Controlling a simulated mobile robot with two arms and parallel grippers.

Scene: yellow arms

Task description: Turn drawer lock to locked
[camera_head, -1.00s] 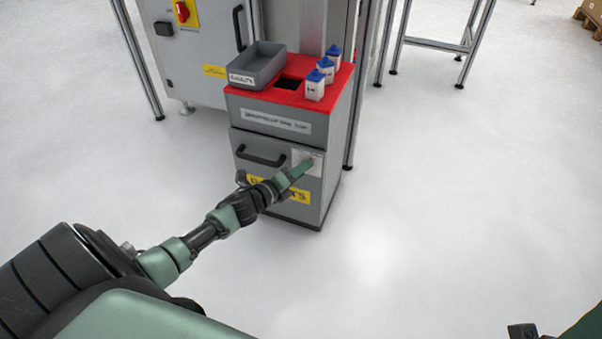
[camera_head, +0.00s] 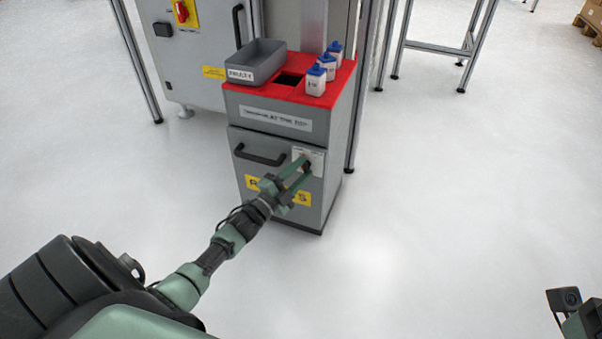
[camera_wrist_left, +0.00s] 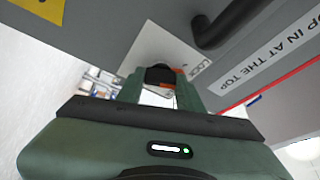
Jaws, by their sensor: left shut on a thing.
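The drawer lock is a dark knob (camera_head: 307,167) on a white plate (camera_head: 316,155) at the right of the grey cabinet's drawer front. My left gripper (camera_head: 304,169) reaches it from the lower left, its two green fingers on either side of the knob. In the left wrist view the black knob (camera_wrist_left: 160,75) sits between the fingers, with a bit of orange beside it and "LOCK" printed on the plate (camera_wrist_left: 175,48). The left gripper is shut on the knob. Part of my right gripper (camera_head: 572,315) shows at the lower right edge; its fingers are not clear.
A black drawer handle (camera_head: 260,155) is left of the plate. On the red cabinet top (camera_head: 292,95) are a grey tray (camera_head: 256,62) and several white bottles with blue caps (camera_head: 316,82). The floor (camera_head: 440,200) to the right is clear.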

